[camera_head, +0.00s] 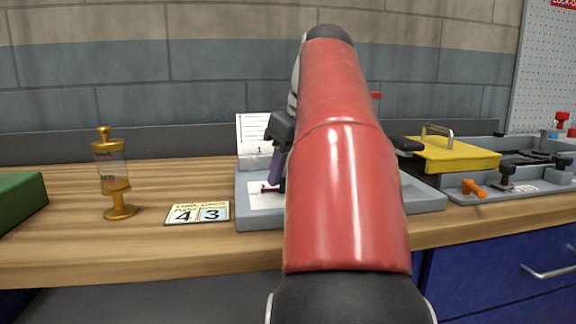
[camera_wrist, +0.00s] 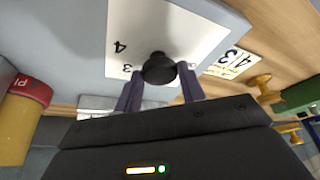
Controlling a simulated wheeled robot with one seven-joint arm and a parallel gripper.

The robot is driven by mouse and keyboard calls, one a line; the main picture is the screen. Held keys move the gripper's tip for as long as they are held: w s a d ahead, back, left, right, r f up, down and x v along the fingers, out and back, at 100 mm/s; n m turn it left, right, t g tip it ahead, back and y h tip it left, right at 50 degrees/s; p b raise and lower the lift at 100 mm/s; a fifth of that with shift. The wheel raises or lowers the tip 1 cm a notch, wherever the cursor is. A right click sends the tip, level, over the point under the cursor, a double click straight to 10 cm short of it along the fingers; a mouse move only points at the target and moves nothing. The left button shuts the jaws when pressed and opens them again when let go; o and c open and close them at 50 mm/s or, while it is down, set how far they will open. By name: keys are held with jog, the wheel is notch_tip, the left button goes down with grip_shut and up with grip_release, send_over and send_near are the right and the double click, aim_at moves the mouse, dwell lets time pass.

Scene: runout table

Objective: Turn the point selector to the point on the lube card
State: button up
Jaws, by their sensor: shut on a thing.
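The lube card (camera_head: 197,213) lies flat on the table and shows a large 4 on the left and a 3 on the right; its small headings are hard to read. It also shows in the wrist view (camera_wrist: 238,62). The point selector is a round black knob (camera_wrist: 158,68) on a white numbered plate (camera_wrist: 185,28); a 4 and a 3 are legible there. My gripper (camera_head: 273,180) is at the plate, its purple fingers on either side of the knob and shut on it, as the wrist view (camera_wrist: 160,84) shows. The knob's pointer is not visible.
The plate is on a grey base (camera_head: 262,222). A brass oiler (camera_head: 117,180) and a green box (camera_head: 18,200) stand left. A white upright chart (camera_head: 254,134) stands behind. To the right are a yellow lid (camera_head: 452,156) with a handle and a grey tray (camera_head: 500,193) with an orange valve (camera_head: 473,188).

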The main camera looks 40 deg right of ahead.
jog(key=m, duration=0.1)
jog(key=m+h+p, duration=0.1)
jog(key=m, duration=0.1)
jog(key=shift+a+r+m, duration=0.1)
jog(key=shift+a+m, duration=0.1)
jog(key=shift+m, duration=0.1)
jog(key=m+h+p, duration=0.1)
jog(key=m, duration=0.2)
jog(key=shift+w+a+m+g+h, duration=0.1)
jog(key=shift+m+g+h, duration=0.2)
jog(key=shift+g+h, duration=0.1)
jog(key=m+g+h, duration=0.1)
jog(key=m, duration=0.2)
jog(key=shift+w+m, duration=0.1)
jog(key=shift+m, duration=0.2)
jog(key=m+g, duration=0.1)
jog(key=m, duration=0.2)
jog(key=shift+w+a+m+h, duration=0.1)
jog(key=shift+m+h, duration=0.2)
jog(key=m+g, duration=0.1)
jog(key=m, duration=0.3)
jog(key=m+g, duration=0.1)
jog(key=m, duration=0.1)
jog(key=shift+w+g, duration=0.25)
jog(key=shift+g, duration=0.05)
jog(key=shift+w+m+g, duration=0.1)
jog(key=shift+m+g, duration=0.4)
jog(key=shift+m, duration=0.85)
jog(key=shift+m+g, duration=0.5)
jog(key=shift+m, duration=0.85)
